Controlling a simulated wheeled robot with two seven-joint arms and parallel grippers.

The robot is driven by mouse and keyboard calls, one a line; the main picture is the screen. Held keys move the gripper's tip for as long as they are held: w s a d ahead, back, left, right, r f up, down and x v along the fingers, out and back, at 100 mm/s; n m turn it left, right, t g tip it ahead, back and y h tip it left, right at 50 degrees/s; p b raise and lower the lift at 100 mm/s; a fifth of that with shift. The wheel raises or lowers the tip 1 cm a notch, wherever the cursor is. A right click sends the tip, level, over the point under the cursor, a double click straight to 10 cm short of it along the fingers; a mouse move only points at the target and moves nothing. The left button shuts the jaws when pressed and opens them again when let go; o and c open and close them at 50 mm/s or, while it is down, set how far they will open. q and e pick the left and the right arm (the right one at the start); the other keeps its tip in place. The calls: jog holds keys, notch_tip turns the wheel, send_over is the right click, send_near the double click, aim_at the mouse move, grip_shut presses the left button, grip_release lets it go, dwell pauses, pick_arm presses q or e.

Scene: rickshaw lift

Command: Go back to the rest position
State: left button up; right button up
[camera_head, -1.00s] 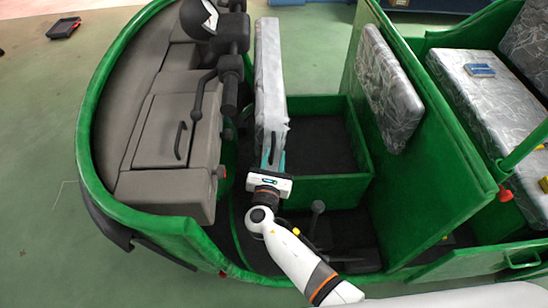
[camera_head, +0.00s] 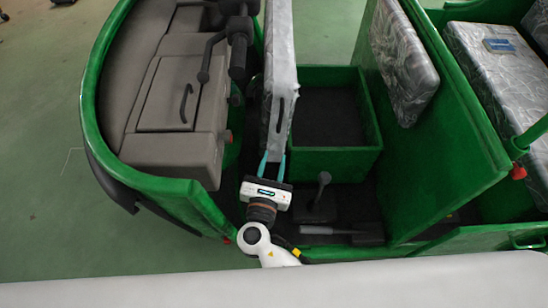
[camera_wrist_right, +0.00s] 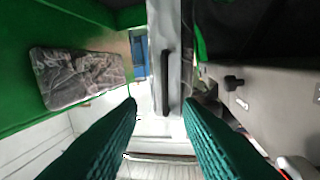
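The rickshaw's raised seat panel (camera_head: 280,95), grey with a dark slot handle, stands upright in the front cab. It also shows in the right wrist view (camera_wrist_right: 184,60), end on. My right gripper (camera_head: 272,160) is at the panel's near lower end. Its two teal fingers are spread, one to each side of that end; I cannot tell whether they touch it. In the right wrist view the dark ribbed fingers (camera_wrist_right: 160,105) are apart with a clear gap between them. My left gripper is in neither view.
The green box under the seat (camera_head: 325,115) is open, with a dark inside. Levers (camera_head: 318,195) rise from the cab floor close to my right wrist. The handlebar (camera_head: 238,45) and grey dashboard (camera_head: 175,95) are left of the panel. Green floor (camera_head: 60,210) is free at left.

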dwell(0.3)
jog(key=s+d+f+m+g+y, duration=0.1)
jog(key=s+d+f+m+g, duration=0.3)
jog(key=f, duration=0.7)
jog(key=s+d+f+m+g+y, duration=0.1)
jog(key=s+d+f+m+g, duration=0.3)
jog(key=f, duration=0.6)
jog(key=s+d+f+m+g+y, duration=0.1)
jog(key=s+d+f+m+g, duration=0.15)
jog(key=s+f, duration=0.6)
jog(key=s+d+f+m+g, duration=0.2)
jog(key=s+d+f+m, duration=0.1)
jog(key=s+m, duration=0.3)
jog(key=s+d+f+m+g+y, duration=0.1)
jog(key=s+d+f+m, duration=0.3)
jog(key=s+f+m, duration=0.2)
jog(key=s+d+f+m+g, duration=0.2)
jog(key=s+f+m, duration=0.3)
jog(key=s, duration=0.3)
jog(key=shift+d+f+m+g+y, duration=0.2)
jog(key=shift+d+m+g+y, duration=0.15)
jog(key=shift+d+m, duration=0.5)
